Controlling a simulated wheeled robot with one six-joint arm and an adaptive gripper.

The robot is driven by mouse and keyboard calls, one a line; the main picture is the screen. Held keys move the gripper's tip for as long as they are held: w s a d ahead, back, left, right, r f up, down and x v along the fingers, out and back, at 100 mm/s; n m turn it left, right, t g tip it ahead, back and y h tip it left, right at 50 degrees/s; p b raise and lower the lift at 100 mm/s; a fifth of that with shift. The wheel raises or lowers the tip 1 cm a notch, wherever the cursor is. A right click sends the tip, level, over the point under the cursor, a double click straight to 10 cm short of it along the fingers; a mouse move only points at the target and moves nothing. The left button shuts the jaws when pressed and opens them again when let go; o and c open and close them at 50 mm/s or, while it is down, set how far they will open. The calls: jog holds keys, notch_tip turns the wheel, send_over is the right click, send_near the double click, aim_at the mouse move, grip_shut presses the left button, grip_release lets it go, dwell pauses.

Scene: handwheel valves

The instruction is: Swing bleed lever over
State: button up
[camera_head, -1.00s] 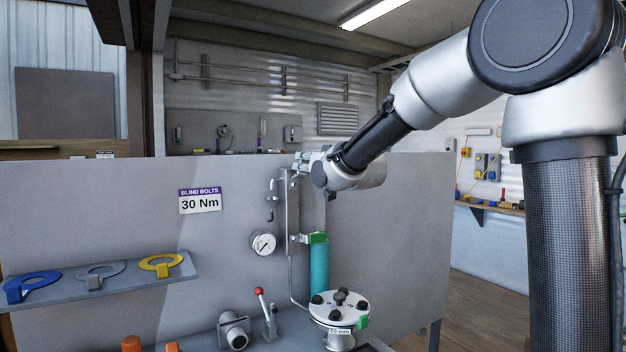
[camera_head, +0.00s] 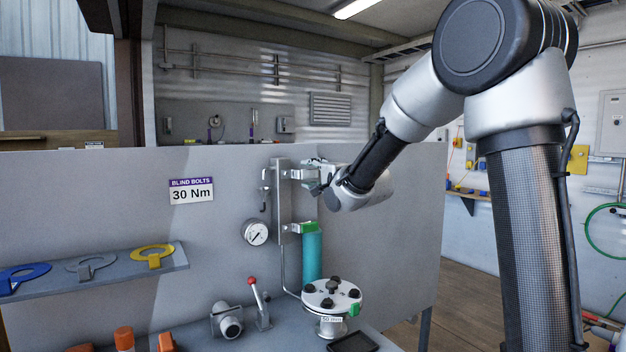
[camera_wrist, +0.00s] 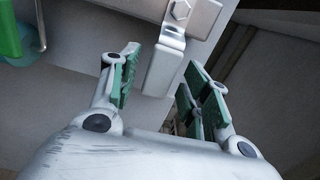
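A red-knobbed lever (camera_head: 257,301) stands on the bench, leaning slightly left, beside a short grey pipe stub. It is well below my gripper. My gripper (camera_head: 312,174) is up at the top of the vertical grey post, just right of a metal arm fixed there. In the wrist view my gripper (camera_wrist: 160,62) has its green-padded fingers apart, with a pale bent metal piece (camera_wrist: 165,66) reaching between their tips. The piece hangs from a bolted bracket (camera_wrist: 190,14). I see a gap at the left finger; contact at the right one cannot be told. I cannot tell which part is the bleed lever.
The post (camera_head: 281,215) stands in front of a grey panel, with a gauge (camera_head: 256,232) to its left. A teal cylinder (camera_head: 312,262) with a green strap and a bolted flange (camera_head: 331,296) are below. A shelf (camera_head: 120,273) with ring spades is at left.

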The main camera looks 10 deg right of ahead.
jog(key=shift+s, duration=0.1)
jog(key=shift+v, duration=2.9)
jog(key=v, duration=0.7)
jog(key=s+d+f+n+g+h, duration=0.3)
jog(key=s+f+n+g, duration=0.1)
jog(key=f, duration=0.3)
jog(key=s+d+f+n+g+h, duration=0.2)
jog(key=s+d+f+n+g, duration=0.15)
jog(key=f, duration=0.45)
jog(key=s+d+n+g, duration=0.2)
jog(key=s+n, duration=0.1)
jog(key=s, duration=0.9)
jog(key=s+d+n+g, duration=0.1)
jog(key=s+n+g, duration=0.2)
jog(key=s, duration=0.9)
jog(key=shift+d+r+h, duration=0.3)
jog(key=shift+d, duration=0.1)
